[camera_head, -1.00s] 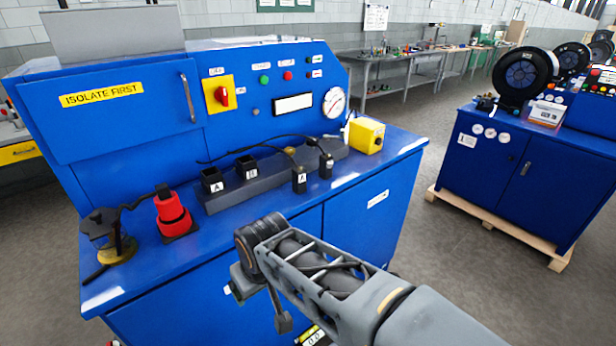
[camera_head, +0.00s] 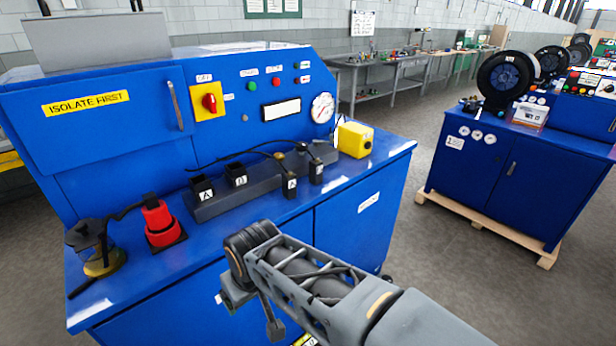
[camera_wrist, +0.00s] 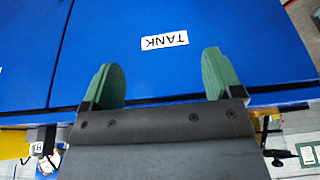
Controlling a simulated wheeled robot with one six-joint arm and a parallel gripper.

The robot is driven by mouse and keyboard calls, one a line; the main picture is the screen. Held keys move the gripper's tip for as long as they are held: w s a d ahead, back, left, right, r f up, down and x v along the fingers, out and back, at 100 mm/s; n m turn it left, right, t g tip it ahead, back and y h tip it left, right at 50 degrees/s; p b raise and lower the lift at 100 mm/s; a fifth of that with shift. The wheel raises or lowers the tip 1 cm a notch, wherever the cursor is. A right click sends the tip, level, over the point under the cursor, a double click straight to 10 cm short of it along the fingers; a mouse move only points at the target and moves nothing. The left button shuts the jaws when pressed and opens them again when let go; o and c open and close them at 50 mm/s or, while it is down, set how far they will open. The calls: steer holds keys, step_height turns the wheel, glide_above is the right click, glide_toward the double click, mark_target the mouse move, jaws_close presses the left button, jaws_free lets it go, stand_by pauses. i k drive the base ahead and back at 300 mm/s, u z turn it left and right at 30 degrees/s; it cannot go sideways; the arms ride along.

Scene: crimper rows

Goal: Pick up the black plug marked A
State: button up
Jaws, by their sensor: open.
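Two small black plugs stand at the front of the blue bench top, with dark cables running behind them. The nearer-left black plug (camera_head: 290,186) has a white label that looks like A; the other plug (camera_head: 316,173) has a label too small to read. Behind them, a dark grey block carries black sockets marked A (camera_head: 203,188) and B (camera_head: 236,174). My gripper (camera_wrist: 163,80) is open and empty in the wrist view, its green fingers facing the blue cabinet panel with the TANK label. In the head view its fingers are hidden behind my arm, in front of the bench.
A black labelled part (camera_wrist: 47,138) shows at the wrist view's lower left. Another blue cabinet (camera_head: 510,170) stands on a pallet at right.

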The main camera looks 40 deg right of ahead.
mark_target(289, 180)
steer(key=u, duration=0.7)
steer(key=k, duration=0.4)
steer(key=z, duration=0.45)
